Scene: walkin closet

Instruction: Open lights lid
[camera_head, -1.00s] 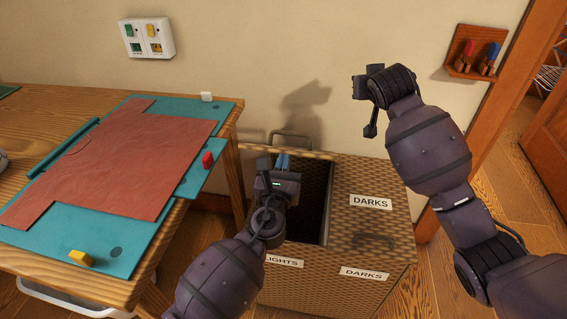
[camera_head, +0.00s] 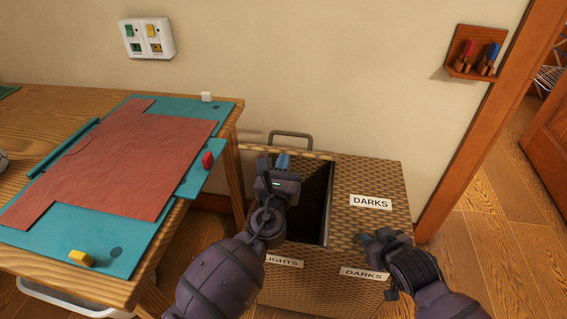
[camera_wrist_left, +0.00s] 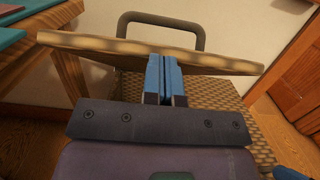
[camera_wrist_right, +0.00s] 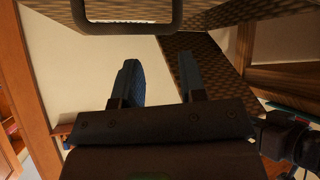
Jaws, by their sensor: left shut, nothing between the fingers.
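The wicker hamper (camera_head: 385,182) has a LIGHTS label (camera_head: 284,261) on the left of its front. Its left compartment (camera_head: 318,190) is open and dark inside. The lights lid stands raised at the back, with its grey handle (camera_head: 290,135) above it; the left wrist view shows the lid's edge (camera_wrist_left: 90,45) and handle (camera_wrist_left: 160,18). My left gripper (camera_head: 281,161) is shut and empty, its blue fingertips (camera_wrist_left: 164,60) against or very near the lid; contact is unclear. My right gripper (camera_head: 372,236) is over the DARKS side, its fingers (camera_wrist_right: 158,75) apart with nothing between them.
The closed darks lid (camera_head: 345,215) carries a DARKS label (camera_head: 370,202). A wooden table (camera_head: 228,130) with a teal board and red cloth stands close on the left. A switch panel (camera_head: 147,38) and a small wooden rack (camera_head: 473,52) hang on the wall. Open floor lies right.

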